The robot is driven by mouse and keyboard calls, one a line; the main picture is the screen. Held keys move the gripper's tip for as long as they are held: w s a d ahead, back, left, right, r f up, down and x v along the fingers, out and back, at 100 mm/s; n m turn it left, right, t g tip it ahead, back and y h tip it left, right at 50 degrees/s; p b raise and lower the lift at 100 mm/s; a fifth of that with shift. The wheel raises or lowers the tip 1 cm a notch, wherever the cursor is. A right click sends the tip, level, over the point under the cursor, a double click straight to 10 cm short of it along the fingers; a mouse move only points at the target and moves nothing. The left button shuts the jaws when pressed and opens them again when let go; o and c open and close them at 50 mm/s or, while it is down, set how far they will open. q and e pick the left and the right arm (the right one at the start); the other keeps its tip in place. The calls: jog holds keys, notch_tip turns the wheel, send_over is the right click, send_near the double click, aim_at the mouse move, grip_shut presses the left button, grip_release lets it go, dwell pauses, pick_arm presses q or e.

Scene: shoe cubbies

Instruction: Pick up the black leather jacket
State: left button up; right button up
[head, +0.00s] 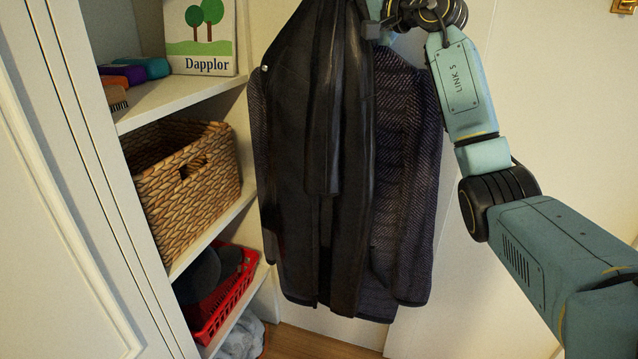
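The black leather jacket (295,150) hangs at the centre in the head view, its top cut off by the upper edge. A dark patterned coat (412,190) hangs behind it and to its right. My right arm comes in from the right, and its gripper (372,24) is at the top, against the upper right edge of the jacket. Its fingers are mostly hidden or out of frame, so I cannot tell whether they hold the jacket. My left gripper is not in view.
White shelves on the left hold a "Dapplor" picture (203,38), rolled coloured items (135,70), a wicker basket (185,190) and a red basket (225,305). A white door (55,190) stands at far left. The wall right of the coats is clear.

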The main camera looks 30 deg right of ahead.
grip_shut()
dwell(1.1)
jog(key=shift+r, duration=0.15)
